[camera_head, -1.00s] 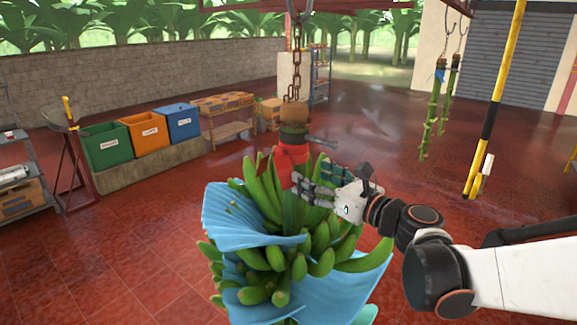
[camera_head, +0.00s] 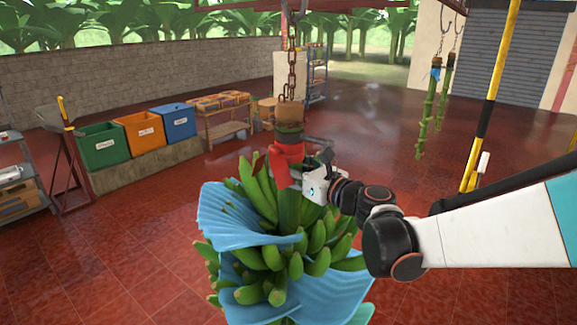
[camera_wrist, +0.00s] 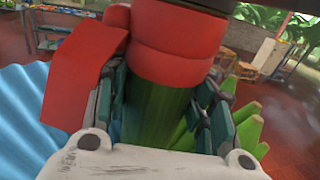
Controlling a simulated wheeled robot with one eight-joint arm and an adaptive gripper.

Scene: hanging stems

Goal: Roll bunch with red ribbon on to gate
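The banana bunch (camera_head: 255,260) hangs by its stem from a chain, partly wrapped in blue sheeting (camera_head: 235,225). The red ribbon (camera_head: 287,153) is tied around the stem above the fruit. It also fills the upper part of the wrist view (camera_wrist: 175,45), with a loose end at the left. My gripper (camera_head: 298,176) is at the stem just below the ribbon. In the wrist view its spread fingers (camera_wrist: 160,110) stand on both sides of the green stem (camera_wrist: 152,112). Firm contact with the stem is not clear. No gate is clearly recognisable.
An overhead rail (camera_head: 320,4) carries the chain (camera_head: 291,75). Two bare stems (camera_head: 425,115) hang from hooks at the right, near a yellow-black pole (camera_head: 488,100). Green, orange and blue bins (camera_head: 140,133) stand at the left by the wall. Red floor between is open.

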